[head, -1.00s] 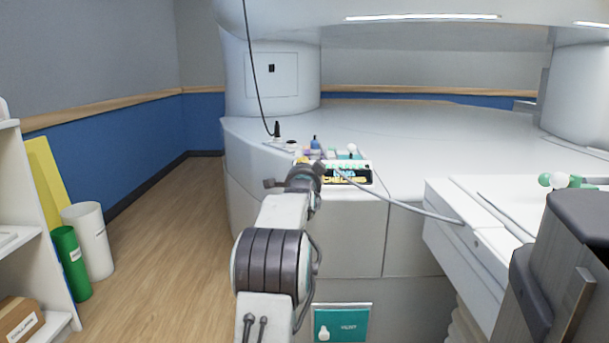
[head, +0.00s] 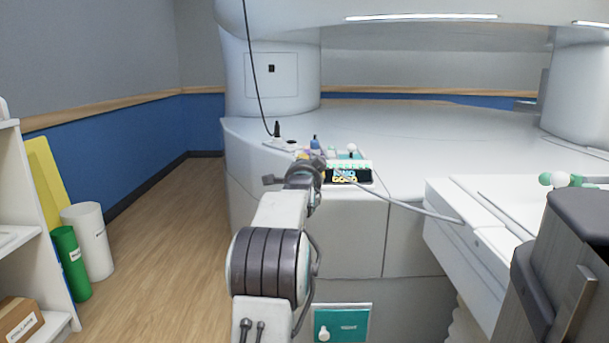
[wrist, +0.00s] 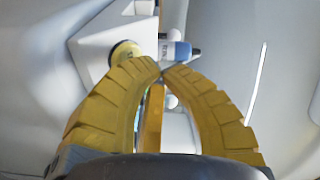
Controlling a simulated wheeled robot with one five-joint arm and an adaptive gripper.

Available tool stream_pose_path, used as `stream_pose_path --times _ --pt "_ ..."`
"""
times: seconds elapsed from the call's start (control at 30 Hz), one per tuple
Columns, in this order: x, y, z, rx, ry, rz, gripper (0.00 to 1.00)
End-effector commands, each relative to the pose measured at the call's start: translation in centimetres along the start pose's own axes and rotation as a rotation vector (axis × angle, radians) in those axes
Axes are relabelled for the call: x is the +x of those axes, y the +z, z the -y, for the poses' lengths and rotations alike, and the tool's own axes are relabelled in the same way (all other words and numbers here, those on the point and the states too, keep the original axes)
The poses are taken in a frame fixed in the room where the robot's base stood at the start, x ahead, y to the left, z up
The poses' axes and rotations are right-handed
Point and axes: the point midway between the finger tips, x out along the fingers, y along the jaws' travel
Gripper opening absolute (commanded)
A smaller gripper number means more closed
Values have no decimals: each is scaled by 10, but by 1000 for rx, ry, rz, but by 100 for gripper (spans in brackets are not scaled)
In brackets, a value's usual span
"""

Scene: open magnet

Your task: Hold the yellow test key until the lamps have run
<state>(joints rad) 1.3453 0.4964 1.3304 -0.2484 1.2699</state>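The yellow test key, as far as I can tell, is a round yellow button (wrist: 125,52) on a white box in the wrist view. My gripper (wrist: 161,70) has its two yellow fingertips together, with nothing visible between them. The tips are just right of and below the button in the picture; I cannot tell whether the left finger touches it. In the head view, a black panel with lit coloured markings (head: 348,176) sits at the console's front edge, right of my wrist. The markings are too small to read. The key is not distinguishable there.
A small blue-and-white bottle (wrist: 177,51) stands close to my fingertips. A grey cable (head: 410,210) runs from the panel area to the white table (head: 470,240) at right. A black cord (head: 258,90) hangs at left. Open floor (head: 170,240) lies left of the console.

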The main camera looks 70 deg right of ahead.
Motion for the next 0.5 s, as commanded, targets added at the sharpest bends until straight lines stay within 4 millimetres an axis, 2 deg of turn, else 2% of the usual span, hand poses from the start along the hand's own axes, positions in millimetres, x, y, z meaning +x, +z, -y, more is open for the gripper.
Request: stream_pose_path --times 0.17,0.5 --pt "-2 -1 2 0 -1 -1 0" --pt "-21 -8 20 0 -2 -3 0"
